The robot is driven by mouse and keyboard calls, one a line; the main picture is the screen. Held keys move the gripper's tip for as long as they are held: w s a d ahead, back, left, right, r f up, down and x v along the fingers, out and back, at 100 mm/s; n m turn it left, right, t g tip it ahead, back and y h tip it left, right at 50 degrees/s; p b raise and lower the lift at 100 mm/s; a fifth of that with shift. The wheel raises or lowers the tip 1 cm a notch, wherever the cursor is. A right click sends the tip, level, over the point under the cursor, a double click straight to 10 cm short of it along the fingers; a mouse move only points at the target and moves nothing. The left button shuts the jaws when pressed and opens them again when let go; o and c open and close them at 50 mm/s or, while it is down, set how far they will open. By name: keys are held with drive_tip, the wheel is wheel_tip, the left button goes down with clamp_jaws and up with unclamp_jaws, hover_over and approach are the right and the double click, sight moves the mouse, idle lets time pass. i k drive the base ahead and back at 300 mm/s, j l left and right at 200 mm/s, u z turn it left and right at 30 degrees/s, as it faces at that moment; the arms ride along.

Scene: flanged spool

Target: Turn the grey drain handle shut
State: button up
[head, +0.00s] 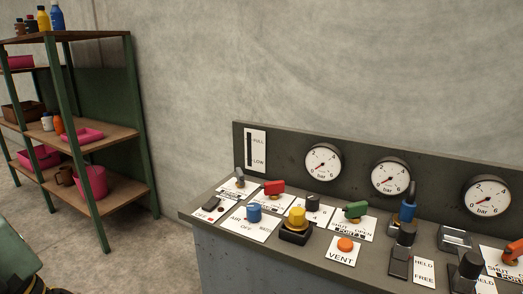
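A small grey handle (240,178) stands on a white label plate at the far left of the console top. It looks turned roughly away from me, toward the back panel. A second dark grey or black knob (313,201) sits on a plate between the red and green handles. The lettering on both plates is too small to read, so I cannot tell which one is marked drain. My gripper is not in view.
The console top (205,201) also carries a red handle (274,187), green handle (355,209), blue knob (254,212), yellow knob (297,217), orange button (345,244) and upright black levers (402,242). Gauges (323,162) line the back panel. A shelf rack (138,120) stands left.

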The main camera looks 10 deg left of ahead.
sight(240, 175)
drive_tip(key=i+l+u, duration=0.1)
drive_tip(key=u, duration=0.25)
drive_tip(key=l+u, duration=0.35)
drive_tip(key=i+l+u, duration=0.1)
drive_tip(key=u, duration=0.25)
drive_tip(key=i, duration=0.5)
